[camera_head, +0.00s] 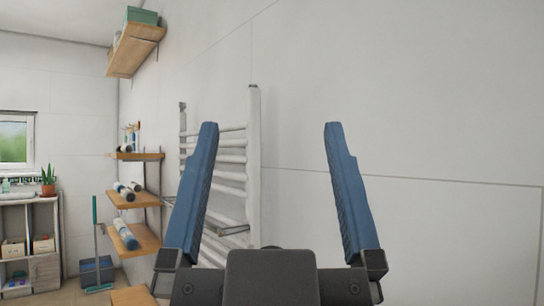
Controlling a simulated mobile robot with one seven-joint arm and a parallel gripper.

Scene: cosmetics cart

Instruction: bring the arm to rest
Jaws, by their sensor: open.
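My gripper (267,130) is in the lower middle of the head view. Its two blue fingers stand upright and wide apart, with nothing between them. The plain white wall (300,80) shows in the gap. The left finger overlaps a white towel rail in the picture; I cannot tell how far apart they are in depth. The rest of my arm is out of view below.
The white towel rail (254,160) is on the wall left of centre. Wooden shelves (134,198) with rolled towels stick out further left, and one high shelf (136,50) holds a green box. A low cabinet (42,215) stands at far left. The right side shows bare wall.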

